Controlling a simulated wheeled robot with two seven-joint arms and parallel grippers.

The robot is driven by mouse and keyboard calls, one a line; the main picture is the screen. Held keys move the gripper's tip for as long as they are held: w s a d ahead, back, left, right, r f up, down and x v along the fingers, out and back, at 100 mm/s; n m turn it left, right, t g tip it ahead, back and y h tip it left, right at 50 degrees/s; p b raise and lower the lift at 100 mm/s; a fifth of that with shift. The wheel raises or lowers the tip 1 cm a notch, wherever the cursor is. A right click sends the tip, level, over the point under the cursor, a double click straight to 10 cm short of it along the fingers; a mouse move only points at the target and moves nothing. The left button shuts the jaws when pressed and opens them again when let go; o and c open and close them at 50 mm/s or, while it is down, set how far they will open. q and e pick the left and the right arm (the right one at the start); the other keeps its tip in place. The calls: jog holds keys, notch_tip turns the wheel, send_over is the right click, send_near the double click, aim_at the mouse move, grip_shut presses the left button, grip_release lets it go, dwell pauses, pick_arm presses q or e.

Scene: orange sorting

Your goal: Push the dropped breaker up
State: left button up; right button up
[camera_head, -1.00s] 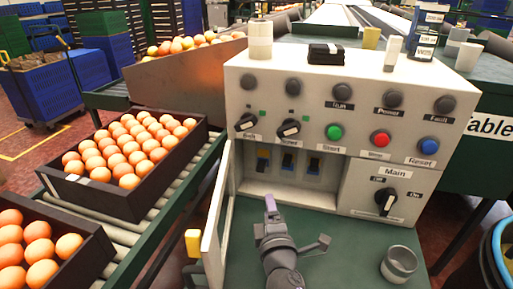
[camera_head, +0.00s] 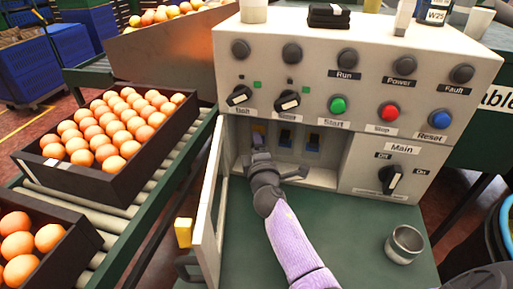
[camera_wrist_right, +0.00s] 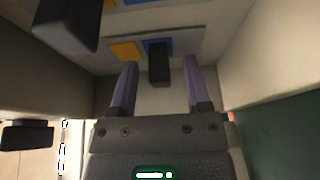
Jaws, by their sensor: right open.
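A grey control box (camera_head: 330,85) has a recess with three breakers in a row. The left breaker (camera_head: 258,130) is partly hidden behind my right gripper (camera_head: 259,153); the middle breaker (camera_head: 285,138) and right breaker (camera_head: 311,142) show dark levers and blue patches. Before my gripper moved in, the left one showed orange, unlike the others. My right gripper is inside the recess, open. In the right wrist view, a black lever (camera_wrist_right: 159,62) stands between the tips of its two purple fingers, with orange and blue patches behind it. Contact cannot be told. My left gripper is out of view.
The box's open door (camera_head: 207,205) stands close left of my right arm. Knobs and buttons line the panel above the recess. A grey cup (camera_head: 404,244) stands on the green table (camera_head: 345,240) at the right.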

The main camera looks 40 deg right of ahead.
grip_shut()
dwell(0.8)
dwell(0.5)
